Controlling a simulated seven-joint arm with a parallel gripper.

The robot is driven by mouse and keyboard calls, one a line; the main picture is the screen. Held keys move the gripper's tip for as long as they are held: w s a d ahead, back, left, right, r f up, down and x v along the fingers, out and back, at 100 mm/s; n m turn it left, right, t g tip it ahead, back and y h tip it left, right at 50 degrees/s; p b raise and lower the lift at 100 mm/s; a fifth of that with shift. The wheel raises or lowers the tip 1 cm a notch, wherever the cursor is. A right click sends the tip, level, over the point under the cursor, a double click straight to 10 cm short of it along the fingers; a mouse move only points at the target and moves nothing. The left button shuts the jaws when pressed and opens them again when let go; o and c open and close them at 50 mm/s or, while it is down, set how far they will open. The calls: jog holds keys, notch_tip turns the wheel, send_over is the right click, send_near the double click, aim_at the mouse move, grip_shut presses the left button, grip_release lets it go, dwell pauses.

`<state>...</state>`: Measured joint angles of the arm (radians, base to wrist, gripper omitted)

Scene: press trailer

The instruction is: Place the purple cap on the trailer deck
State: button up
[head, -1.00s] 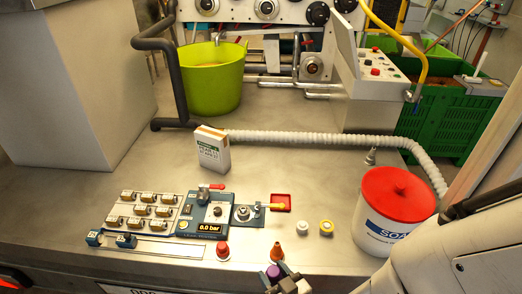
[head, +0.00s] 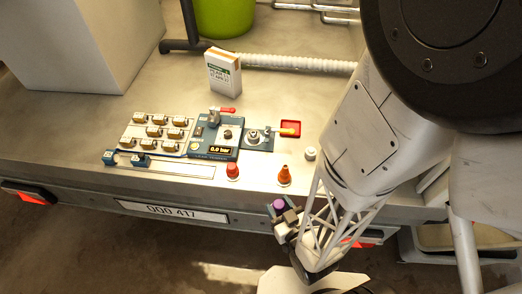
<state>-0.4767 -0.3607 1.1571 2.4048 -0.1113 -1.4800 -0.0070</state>
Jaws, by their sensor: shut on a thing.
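The purple cap (head: 279,204) is between the fingers of my gripper (head: 284,212) in the head view. The gripper is shut on it, and the fingers hide part of it. The gripper is beyond the front edge of the trailer deck (head: 70,125), low in the picture, in front of the bumper. I cannot tell its exact height against the deck. On the deck, a red cone-like piece (head: 232,171) and an orange one (head: 284,175) stand near the front edge, with a white cap (head: 310,154) behind them.
A blue panel (head: 214,140) with a gauge, a rack of small blocks (head: 158,128), a red tray (head: 290,128) and a white box (head: 224,72) occupy the deck. A white hose (head: 300,64) runs behind. Bare deck lies at the left. My arm hides the right side.

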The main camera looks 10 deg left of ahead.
jog(key=shift+f, duration=0.25)
send_over(258, 177)
jog(key=v, duration=0.3)
jog(key=shift+w+a+f, duration=0.15)
jog(key=shift+f, duration=0.7)
jog(key=shift+x, duration=1.1)
jog(key=shift+w+f, duration=0.2)
jog(key=shift+w, duration=0.05)
jog(key=shift+f, duration=1.3)
jog(key=o, duration=1.2)
jog(key=shift+c, duration=0.2)
